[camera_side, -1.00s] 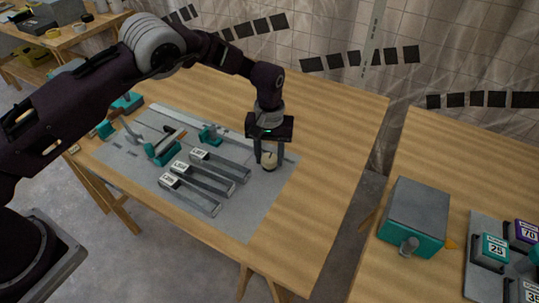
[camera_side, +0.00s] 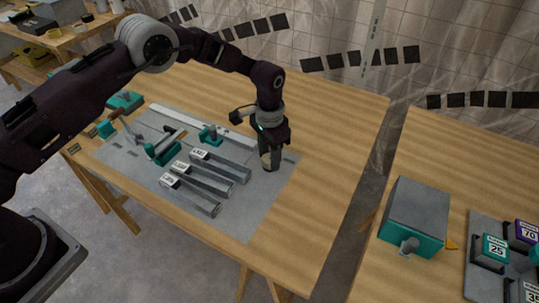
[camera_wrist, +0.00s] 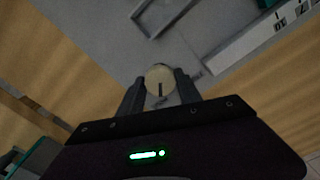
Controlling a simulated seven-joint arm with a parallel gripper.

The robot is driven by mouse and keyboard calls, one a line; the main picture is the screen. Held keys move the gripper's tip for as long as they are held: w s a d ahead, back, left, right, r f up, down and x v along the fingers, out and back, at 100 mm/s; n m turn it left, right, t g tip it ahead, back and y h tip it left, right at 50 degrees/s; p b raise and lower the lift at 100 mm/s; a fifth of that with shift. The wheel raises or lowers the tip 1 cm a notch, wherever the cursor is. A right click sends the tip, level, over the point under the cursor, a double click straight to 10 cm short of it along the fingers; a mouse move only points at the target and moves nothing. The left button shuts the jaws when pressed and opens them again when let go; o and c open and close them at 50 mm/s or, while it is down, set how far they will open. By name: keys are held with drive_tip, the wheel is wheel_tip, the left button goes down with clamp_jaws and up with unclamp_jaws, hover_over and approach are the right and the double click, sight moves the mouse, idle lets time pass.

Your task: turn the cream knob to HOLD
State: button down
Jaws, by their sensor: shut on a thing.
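The cream knob (camera_wrist: 159,78) sits on the grey panel (camera_wrist: 90,22), with a dark pointer line on its face. My gripper (camera_wrist: 160,88) is shut on the knob, one finger on each side of it. In the wrist view the pointer line runs toward my gripper's body, and small lettering lies on the panel just below and to the right of the knob, too blurred to read. In the side view the knob (camera_side: 267,162) is partly hidden by my gripper (camera_side: 271,158), near the right end of the panel (camera_side: 240,213).
A teal clamp-like fixture (camera_side: 165,148) and a long pale bar (camera_side: 200,125) stand on the panel. A teal and grey box (camera_side: 416,215) is on the separate right table. The wooden table right of the panel is clear.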

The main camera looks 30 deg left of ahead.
sight(269, 158)
drive_tip(key=shift+m, duration=0.7)
drive_tip(key=c, duration=0.8)
unclamp_jaws()
drive_tip(key=shift+c, duration=0.2)
drive_tip(key=shift+r, duration=0.15)
wheel_tip(269, 158, up, 7)
drive_tip(key=shift+f, duration=0.1)
